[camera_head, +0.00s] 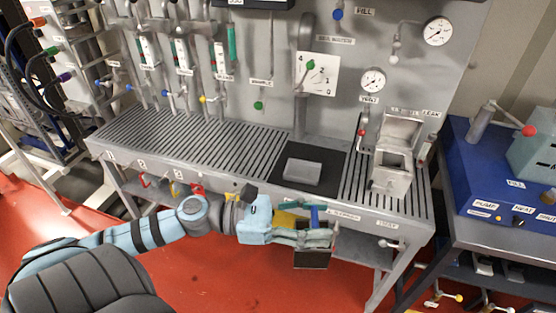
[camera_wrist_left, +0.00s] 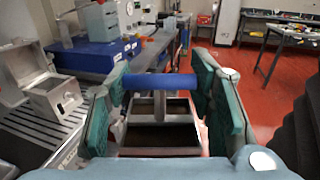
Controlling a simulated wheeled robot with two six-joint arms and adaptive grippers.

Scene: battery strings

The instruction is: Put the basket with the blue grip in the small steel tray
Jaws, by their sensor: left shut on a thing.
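My left gripper (camera_head: 318,236) reaches in from the left, in front of the bench's front edge. It is shut on the blue grip (camera_wrist_left: 160,82) of a basket, which lies between the finger pads in the left wrist view. The open basket (camera_wrist_left: 150,138) hangs below the grip; in the head view its dark body (camera_head: 312,259) shows under the fingers, over the red floor. A small grey steel tray (camera_head: 302,172) lies on a black mat on the bench, behind and above the gripper in the picture. My right gripper is not in view.
The slatted steel bench (camera_head: 200,139) carries an open-lidded steel box (camera_head: 393,172) right of the mat. Behind stands a panel with valves and gauges (camera_head: 437,31). A blue unit (camera_head: 475,170) stands on a table at the right. The slats left of the mat are clear.

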